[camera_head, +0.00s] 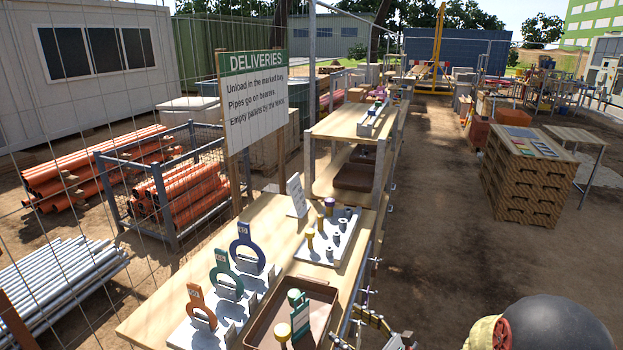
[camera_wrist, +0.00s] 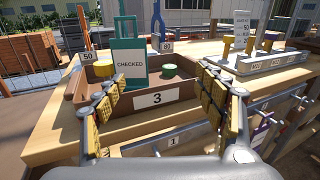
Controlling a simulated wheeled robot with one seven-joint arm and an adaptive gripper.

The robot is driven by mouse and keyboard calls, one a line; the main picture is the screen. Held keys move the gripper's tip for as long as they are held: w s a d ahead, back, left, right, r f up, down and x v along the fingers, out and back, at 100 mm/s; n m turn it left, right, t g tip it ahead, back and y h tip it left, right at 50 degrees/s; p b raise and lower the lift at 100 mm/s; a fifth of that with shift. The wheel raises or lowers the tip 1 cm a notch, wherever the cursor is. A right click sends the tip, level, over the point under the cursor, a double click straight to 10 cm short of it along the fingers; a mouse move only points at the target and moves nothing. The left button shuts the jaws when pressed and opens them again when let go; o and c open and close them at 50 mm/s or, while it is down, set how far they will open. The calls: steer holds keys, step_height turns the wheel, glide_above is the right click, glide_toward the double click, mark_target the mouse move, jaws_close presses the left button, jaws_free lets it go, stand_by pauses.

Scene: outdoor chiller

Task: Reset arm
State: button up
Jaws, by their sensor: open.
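My gripper (camera_wrist: 158,112) is open in the wrist view, with one jointed, yellow-padded finger at each side and nothing between them. Its fingers are in front of a brown tray (camera_wrist: 152,99) labelled 3 on the bench. At the bottom of the head view, part of my gripper (camera_head: 374,332) shows beside the bench's right edge. The tray (camera_head: 262,322) holds a green frame with a CHECKED card (camera_wrist: 127,65), a green-topped piece (camera_wrist: 169,71) and a yellow-topped piece (camera_wrist: 103,63). Whether a finger touches the tray or bench edge, I cannot tell.
A grey rack with yellow-topped plugs (camera_wrist: 245,62) stands right of the tray. Ring-shaped tags (camera_head: 245,248) stand on a white board at the left. Bench-edge hooks and rails (camera_head: 372,262) are close to my gripper. Open ground lies right of the bench.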

steer(key=s+a+f+n+g+h, duration=0.1)
steer(key=s+f+n+g+h, duration=0.1)
steer(key=s+n+g, duration=0.7)
steer(key=s+a+f+n+g+h, duration=0.1)
steer(key=s+a+n+g+h, duration=0.15)
steer(key=s+n, duration=0.75)
steer(key=s+d+r+n+h, duration=0.4)
steer(key=s+d+r+h, duration=0.3)
steer(key=s+d, duration=0.3)
step_height(320, 180, up, 12)
steer(key=d+n+t+h, duration=0.1)
steer(key=d+n+t, duration=0.1)
steer(key=t, duration=0.3)
steer(key=shift+s+d+f+n, duration=0.2)
steer(key=shift+d+n, duration=0.05)
steer(key=shift+n, duration=0.25)
steer(key=shift+h, duration=0.25)
